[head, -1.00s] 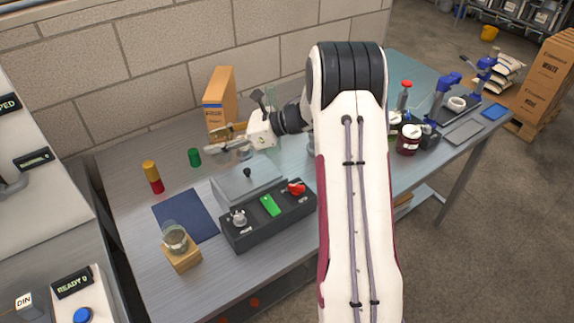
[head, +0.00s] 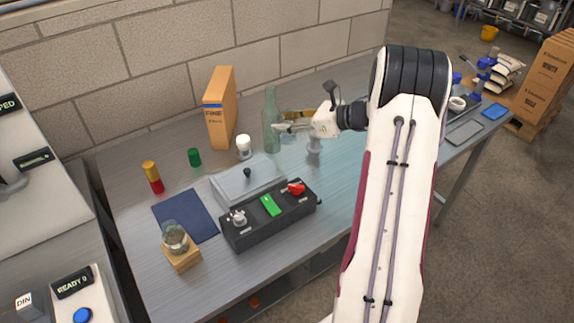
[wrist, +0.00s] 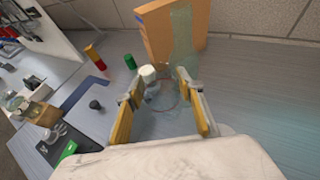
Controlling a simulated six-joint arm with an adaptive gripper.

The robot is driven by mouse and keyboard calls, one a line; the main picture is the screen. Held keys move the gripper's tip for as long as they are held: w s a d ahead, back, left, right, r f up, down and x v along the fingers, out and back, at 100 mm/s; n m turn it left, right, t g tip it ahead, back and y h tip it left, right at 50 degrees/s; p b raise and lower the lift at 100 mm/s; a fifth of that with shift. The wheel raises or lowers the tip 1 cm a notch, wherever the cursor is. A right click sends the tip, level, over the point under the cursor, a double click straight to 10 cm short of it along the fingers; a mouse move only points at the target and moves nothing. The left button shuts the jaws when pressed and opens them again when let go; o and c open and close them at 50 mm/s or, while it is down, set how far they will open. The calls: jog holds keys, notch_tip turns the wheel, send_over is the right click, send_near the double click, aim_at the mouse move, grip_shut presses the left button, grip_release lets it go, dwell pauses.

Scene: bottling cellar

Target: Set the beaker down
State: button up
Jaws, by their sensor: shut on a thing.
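My gripper (head: 282,122) is above the back of the bench, just right of a tall green glass bottle (head: 270,125). In the wrist view its two yellow-padded fingers (wrist: 158,103) are spread around a clear glass beaker (wrist: 165,99). The beaker is faint, with a thin reddish ring showing. It is hard to make out in the head view, so I cannot tell how far its base is from the bench. A white-capped jar (head: 244,145) stands left of the bottle and shows beyond the fingers in the wrist view (wrist: 148,74).
The grey bench (head: 340,185) is clear at front right. A cardboard box (head: 220,110), green cylinder (head: 194,157) and lidded grey case (head: 240,182) are left. A black control box (head: 270,217) stands in front. A glass jar (head: 174,240) sits on a wooden block (head: 183,260). Small glassware (head: 313,146) stands below my wrist.

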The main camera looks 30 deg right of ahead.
aim_at(295, 139)
jog(key=shift+f, duration=3.15)
jog(key=shift+f, duration=0.1)
jog(key=shift+f, duration=1.8)
jog(key=shift+f, duration=0.15)
jog(key=o, duration=0.8)
